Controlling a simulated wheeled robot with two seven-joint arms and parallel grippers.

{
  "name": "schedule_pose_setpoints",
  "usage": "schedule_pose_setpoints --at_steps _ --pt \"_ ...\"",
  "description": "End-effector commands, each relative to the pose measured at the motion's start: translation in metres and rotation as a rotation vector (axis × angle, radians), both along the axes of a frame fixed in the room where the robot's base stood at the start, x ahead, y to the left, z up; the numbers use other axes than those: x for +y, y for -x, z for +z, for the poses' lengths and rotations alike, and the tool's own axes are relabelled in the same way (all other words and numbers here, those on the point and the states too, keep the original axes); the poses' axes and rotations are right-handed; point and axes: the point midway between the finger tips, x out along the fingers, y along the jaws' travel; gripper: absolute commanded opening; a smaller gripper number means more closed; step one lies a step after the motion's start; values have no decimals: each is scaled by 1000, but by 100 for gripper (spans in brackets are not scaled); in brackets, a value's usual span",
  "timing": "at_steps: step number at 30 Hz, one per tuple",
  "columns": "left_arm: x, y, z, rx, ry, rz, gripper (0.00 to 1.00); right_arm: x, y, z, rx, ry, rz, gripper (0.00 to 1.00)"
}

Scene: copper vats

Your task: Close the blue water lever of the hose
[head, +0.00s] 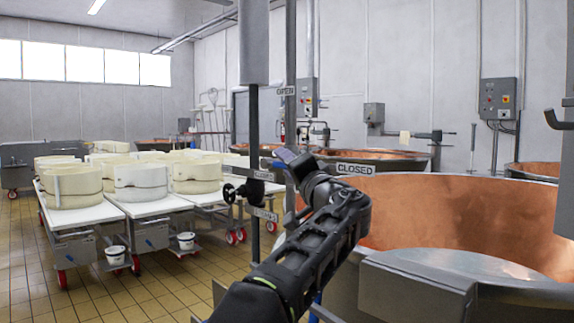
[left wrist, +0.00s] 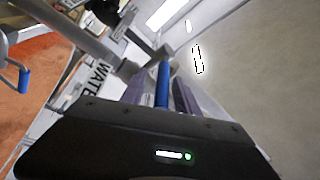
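The blue lever (left wrist: 162,85) shows in the left wrist view as a blue bar running between the two purplish fingers of my left gripper (left wrist: 161,98). A gap seems to show between the bar and the fingers, so the gripper looks open around it. In the head view my left gripper (head: 285,158) reaches up to the pipe stand, between the OPEN sign (head: 286,91) above and the CLOSED sign (head: 355,169) to the right. The gripper hides the lever there. A WATER label (left wrist: 103,90) is left of the bar. My right gripper is out of view.
A large copper vat (head: 450,215) fills the right side, close to my left arm. A second blue handle (left wrist: 24,80) hangs at the left wrist view's left edge. Carts with white cheese moulds (head: 140,178) stand at left. Tiled floor is free at front left.

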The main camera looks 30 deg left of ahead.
Motion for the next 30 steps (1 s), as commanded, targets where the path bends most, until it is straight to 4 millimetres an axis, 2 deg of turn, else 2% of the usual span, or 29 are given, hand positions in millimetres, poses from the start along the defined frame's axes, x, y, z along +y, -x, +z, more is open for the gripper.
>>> schedule_pose_setpoints --at_steps 9,15,30 --pt "-38 27 -13 1 1 -4 37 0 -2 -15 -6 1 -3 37" --pt "-56 40 -17 1 1 -1 37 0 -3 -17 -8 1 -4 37" --pt "-58 42 -17 1 1 -1 37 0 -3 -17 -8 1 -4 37"
